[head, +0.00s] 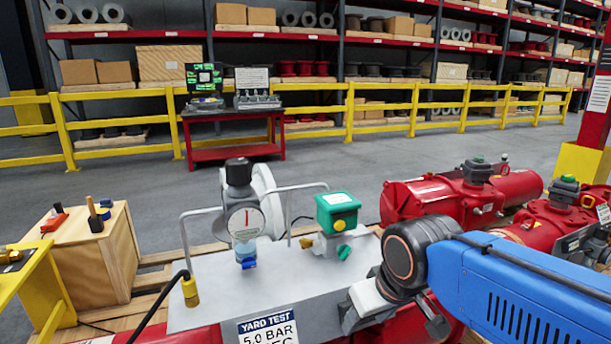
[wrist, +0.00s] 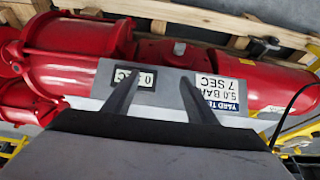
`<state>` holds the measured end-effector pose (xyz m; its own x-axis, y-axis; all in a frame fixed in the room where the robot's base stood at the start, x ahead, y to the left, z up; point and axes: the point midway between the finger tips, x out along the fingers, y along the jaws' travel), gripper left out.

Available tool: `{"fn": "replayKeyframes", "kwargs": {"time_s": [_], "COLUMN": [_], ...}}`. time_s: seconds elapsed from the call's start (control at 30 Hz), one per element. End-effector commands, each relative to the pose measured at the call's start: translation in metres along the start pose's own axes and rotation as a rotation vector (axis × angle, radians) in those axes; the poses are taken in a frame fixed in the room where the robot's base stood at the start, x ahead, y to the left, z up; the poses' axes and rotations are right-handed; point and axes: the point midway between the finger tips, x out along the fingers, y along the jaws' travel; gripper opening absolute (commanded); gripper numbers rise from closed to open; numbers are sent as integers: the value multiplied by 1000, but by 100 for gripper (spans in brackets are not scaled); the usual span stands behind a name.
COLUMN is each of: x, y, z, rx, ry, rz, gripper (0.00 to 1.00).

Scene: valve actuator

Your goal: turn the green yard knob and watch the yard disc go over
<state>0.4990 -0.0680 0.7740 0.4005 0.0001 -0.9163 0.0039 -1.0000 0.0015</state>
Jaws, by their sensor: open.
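A small green knob (head: 343,252) sits on the grey fitting under a green box (head: 338,209) with a yellow round face, on the grey plate in the head view. I cannot tell for certain which part is the yard disc; the yellow face (head: 340,225) is one round part on the box. My gripper (head: 393,318) is open and empty, to the right of and nearer than the knob. In the wrist view my gripper (wrist: 158,85) has its fingers apart over the plate's front, with the yard test label (wrist: 232,97) and a small seconds display (wrist: 136,77) upside down. The knob is outside that view.
A pressure gauge (head: 245,222) and bent grey pipes stand on the plate left of the green box. Red actuators (head: 437,196) lie to the right, behind my arm. A wooden crate (head: 92,255) stands left.

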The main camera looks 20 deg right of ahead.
Motion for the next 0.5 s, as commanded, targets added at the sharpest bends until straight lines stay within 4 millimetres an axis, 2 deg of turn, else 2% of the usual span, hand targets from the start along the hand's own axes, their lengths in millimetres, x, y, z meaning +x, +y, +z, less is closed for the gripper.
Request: {"fn": "replayKeyframes", "kwargs": {"time_s": [0.17,0.5], "x": [8,-20], "y": [2,-1], "z": [15,-18], "rx": [2,51], "ry": [2,-25], "rz": [1,13], "gripper": [52,52]}}
